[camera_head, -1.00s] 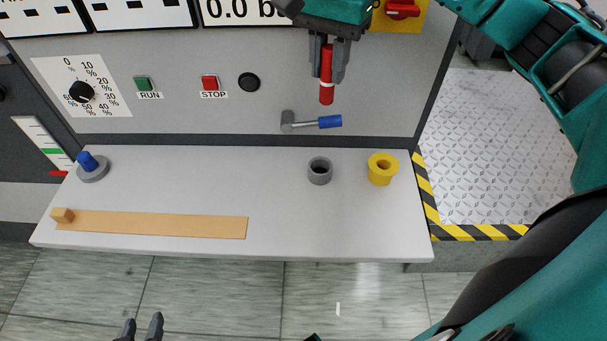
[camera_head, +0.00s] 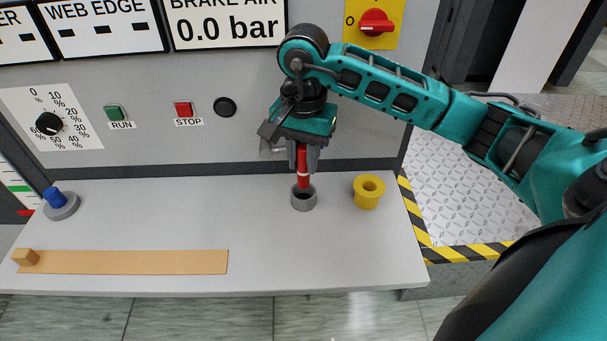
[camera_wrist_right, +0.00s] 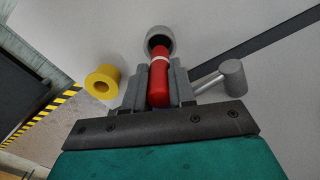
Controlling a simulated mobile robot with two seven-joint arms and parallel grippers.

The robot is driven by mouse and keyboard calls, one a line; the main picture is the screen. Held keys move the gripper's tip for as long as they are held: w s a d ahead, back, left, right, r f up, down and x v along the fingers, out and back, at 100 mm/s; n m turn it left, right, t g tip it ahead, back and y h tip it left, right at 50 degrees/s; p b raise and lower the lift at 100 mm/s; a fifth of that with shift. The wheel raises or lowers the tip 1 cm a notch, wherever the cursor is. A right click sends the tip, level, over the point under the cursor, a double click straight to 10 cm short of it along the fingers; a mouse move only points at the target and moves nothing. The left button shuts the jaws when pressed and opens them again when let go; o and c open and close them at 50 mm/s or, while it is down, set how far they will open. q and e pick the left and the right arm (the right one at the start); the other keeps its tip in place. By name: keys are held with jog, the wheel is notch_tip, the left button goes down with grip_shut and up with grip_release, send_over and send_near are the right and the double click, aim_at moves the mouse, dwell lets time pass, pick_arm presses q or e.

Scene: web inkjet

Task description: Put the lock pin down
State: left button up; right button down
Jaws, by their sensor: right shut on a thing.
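The lock pin (camera_head: 303,172) is red with a white band. My right gripper (camera_head: 304,165) is shut on it and holds it upright over the grey round holder (camera_head: 303,198) on the shelf. The pin's lower end is at the holder's opening; I cannot tell whether it is inside. In the right wrist view the red pin (camera_wrist_right: 159,82) lies between the fingers (camera_wrist_right: 159,88), with its far end at the mouth of the grey holder (camera_wrist_right: 160,36). My left gripper is not in view.
A yellow flanged bush (camera_head: 369,192) stands right of the holder. A grey lever (camera_wrist_right: 232,78) is close beside the gripper. A blue-knobbed grey disc (camera_head: 61,205) and a tan strip (camera_head: 125,262) are on the left. The shelf's middle (camera_head: 190,215) is clear.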

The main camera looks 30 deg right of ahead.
aim_at(304, 173)
notch_tip(304, 173, down, 4)
jog(key=shift+f, duration=0.15)
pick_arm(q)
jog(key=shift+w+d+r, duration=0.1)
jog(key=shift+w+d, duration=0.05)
pick_arm(e)
jog(key=shift+f+b, duration=0.15)
jog(key=shift+b, duration=0.25)
jog(key=c, duration=0.9)
grip_release()
jog(key=shift+c, duration=0.2)
jog(key=shift+r+p, duration=0.3)
notch_tip(304, 173, up, 12)
jog(key=shift+f+p, duration=0.1)
jog(key=shift+p, duration=0.35)
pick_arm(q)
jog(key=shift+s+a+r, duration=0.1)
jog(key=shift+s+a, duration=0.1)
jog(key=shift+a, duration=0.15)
